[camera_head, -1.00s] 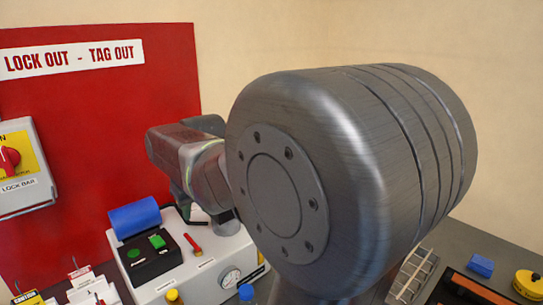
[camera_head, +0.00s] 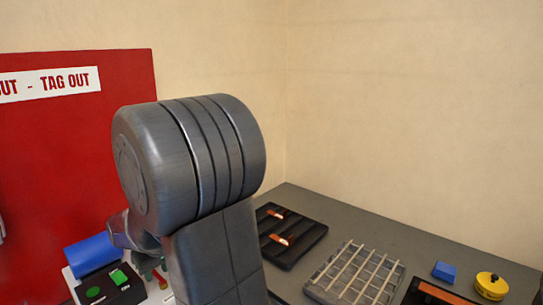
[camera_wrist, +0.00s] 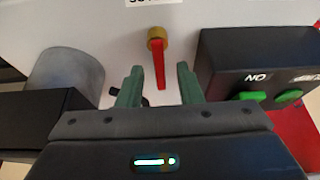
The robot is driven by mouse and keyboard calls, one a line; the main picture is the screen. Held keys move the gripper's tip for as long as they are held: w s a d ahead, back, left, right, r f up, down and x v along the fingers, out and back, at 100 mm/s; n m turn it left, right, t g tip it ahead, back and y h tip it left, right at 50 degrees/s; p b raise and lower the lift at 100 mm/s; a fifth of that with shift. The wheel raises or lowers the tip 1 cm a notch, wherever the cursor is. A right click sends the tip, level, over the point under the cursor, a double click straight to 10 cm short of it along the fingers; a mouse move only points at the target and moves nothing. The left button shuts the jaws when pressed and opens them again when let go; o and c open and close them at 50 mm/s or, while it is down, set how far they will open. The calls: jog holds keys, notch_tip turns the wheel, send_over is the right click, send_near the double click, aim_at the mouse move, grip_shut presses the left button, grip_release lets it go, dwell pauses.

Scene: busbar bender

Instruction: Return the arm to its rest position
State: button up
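My arm stands in the middle of the head view, with its large grey joint raised above the bench. My gripper (camera_wrist: 160,82) shows in the wrist view with its two green fingers apart and nothing held between them. Beyond the fingers is a red lever (camera_wrist: 159,68) with a brass-coloured cap, on a pale machine face. I cannot tell how far it is from the fingertips. In the head view my gripper is largely hidden behind my arm, low at left by the machine.
A black button box (camera_wrist: 255,60) with green buttons is right of the fingers. The grey bench (camera_head: 345,222) holds a black tray (camera_head: 297,247), wire rack (camera_head: 355,278), blue block (camera_head: 444,271) and yellow round object (camera_head: 491,285). A red lockout board (camera_head: 75,150) stands left.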

dwell(0.4)
jog(key=v, duration=1.4)
jog(key=x, duration=1.4)
jog(key=shift+w+f+m, duration=0.1)
jog(key=shift+f+m, duration=0.05)
jog(key=shift+m, duration=0.15)
jog(key=shift+w+d+m+t+h+b, duration=0.1)
jog(key=shift+m+t+h+b, duration=0.25)
jog(key=shift+m, duration=0.5)
jog(key=shift+d+m+t+h+b, duration=0.1)
jog(key=shift+m+t+h+b, duration=0.25)
jog(key=shift+m, duration=0.5)
